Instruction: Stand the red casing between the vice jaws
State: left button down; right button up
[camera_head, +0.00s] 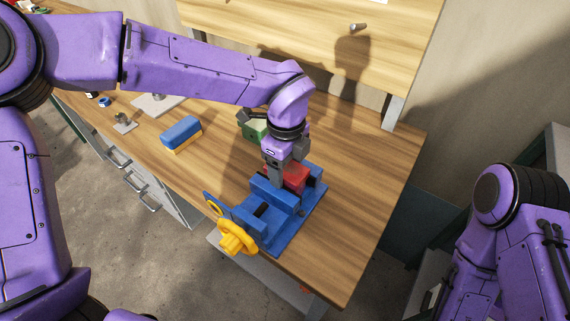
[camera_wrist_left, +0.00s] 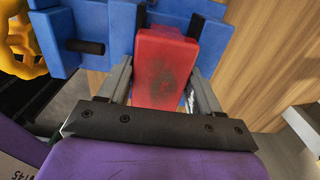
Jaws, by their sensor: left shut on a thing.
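The red casing (camera_head: 296,177) is at the blue vice (camera_head: 268,231), by its jaws on the far side of the near jaw block. My left gripper (camera_head: 284,172) reaches down from above and is shut on the casing. In the left wrist view the red casing (camera_wrist_left: 165,68) sits between the two grey fingers (camera_wrist_left: 163,85), with the blue vice (camera_wrist_left: 105,25) beyond it. The near jaw partly hides the casing's lower end, so I cannot tell whether it touches the vice bed. My right gripper is not in view; only my right arm shows.
The vice's yellow handwheel (camera_head: 236,237) sticks out at the table's front edge. A blue and yellow block (camera_head: 181,134) lies to the left. A green object (camera_head: 254,130) stands behind the gripper. The wooden table (camera_head: 350,200) is clear right of the vice.

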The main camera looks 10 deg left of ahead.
aim_at(286, 167)
pick_arm(q)
jog(key=shift+c, duration=0.9)
grip_release()
notch_tip(286, 167, up, 12)
jog(key=shift+r+b, duration=0.15)
jog(key=shift+b, duration=0.15)
